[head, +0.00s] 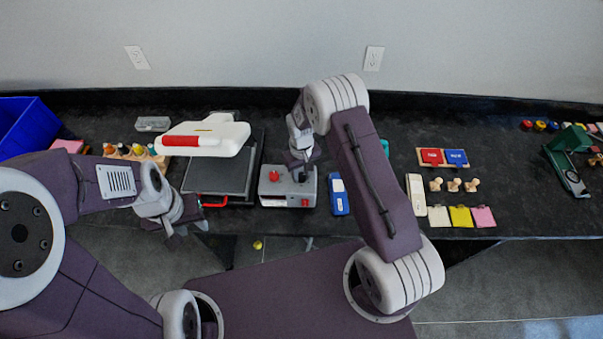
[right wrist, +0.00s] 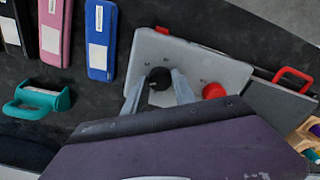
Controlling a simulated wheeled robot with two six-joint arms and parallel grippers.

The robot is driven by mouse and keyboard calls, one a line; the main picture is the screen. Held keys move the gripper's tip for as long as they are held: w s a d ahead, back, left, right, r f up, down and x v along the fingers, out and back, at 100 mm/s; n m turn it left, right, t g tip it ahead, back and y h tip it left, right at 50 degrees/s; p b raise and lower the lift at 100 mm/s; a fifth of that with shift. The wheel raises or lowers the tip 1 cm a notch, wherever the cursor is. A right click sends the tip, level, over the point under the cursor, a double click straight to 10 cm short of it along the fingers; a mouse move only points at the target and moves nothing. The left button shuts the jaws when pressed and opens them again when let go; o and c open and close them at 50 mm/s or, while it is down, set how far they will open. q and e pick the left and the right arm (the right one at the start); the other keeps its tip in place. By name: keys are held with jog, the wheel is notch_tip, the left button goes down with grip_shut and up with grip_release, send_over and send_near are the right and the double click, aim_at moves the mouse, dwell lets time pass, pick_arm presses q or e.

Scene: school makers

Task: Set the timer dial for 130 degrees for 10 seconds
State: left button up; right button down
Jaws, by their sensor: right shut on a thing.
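The timer box (head: 287,199) is a grey unit on the black table, left of centre in the head view. It has a red button (head: 273,176) on its left part and a small red piece at its front right. In the right wrist view the box (right wrist: 212,68) carries a round black dial (right wrist: 159,77) with small marks around it. My right gripper (right wrist: 159,90) has a finger on each side of the dial and is shut on it; in the head view it (head: 299,175) covers the dial. My left gripper (head: 188,230) hangs near the table's front edge, apart from the box.
A dark press with a white and red handle (head: 203,139) stands left of the box. A teal handled thing (right wrist: 42,100) shows in the right wrist view. Stamps and coloured pads lie far right.

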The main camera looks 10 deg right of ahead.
aim_at(301, 176)
jog(key=c, duration=1)
grip_release()
jog(key=shift+r, duration=0.1)
notch_tip(301, 176, up, 8)
jog(key=shift+w+f+b, duration=0.1)
jog(key=shift+b, duration=1)
jog(key=shift+r, duration=0.55)
